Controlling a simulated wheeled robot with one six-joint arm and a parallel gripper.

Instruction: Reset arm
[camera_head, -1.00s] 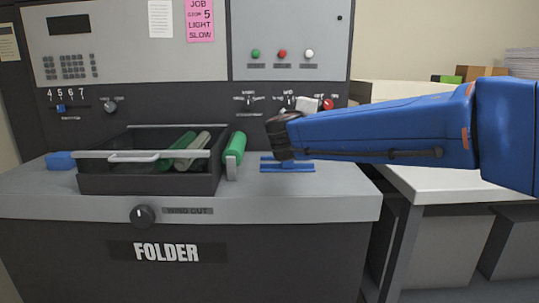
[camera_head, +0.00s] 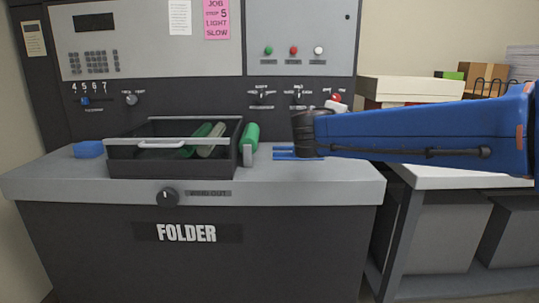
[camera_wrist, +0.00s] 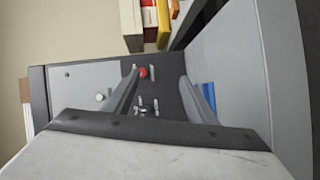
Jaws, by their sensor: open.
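My arm reaches in from the right in the head view, its dark wrist (camera_head: 308,133) over the right part of the folder's grey top (camera_head: 345,183). My gripper's fingers are mostly hidden there behind the arm. In the wrist view my gripper (camera_wrist: 160,78) is open, with two grey fingers apart and nothing between them. A red knob (camera_wrist: 143,72) on the control panel shows beyond them.
A black tray (camera_head: 170,165) with green and pale rollers stands on the folder top. A green roller (camera_head: 252,136), a blue block (camera_head: 88,149) and a blue rack (camera_head: 285,153) are near it. Boxes (camera_head: 410,88) stand on the side table at the right.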

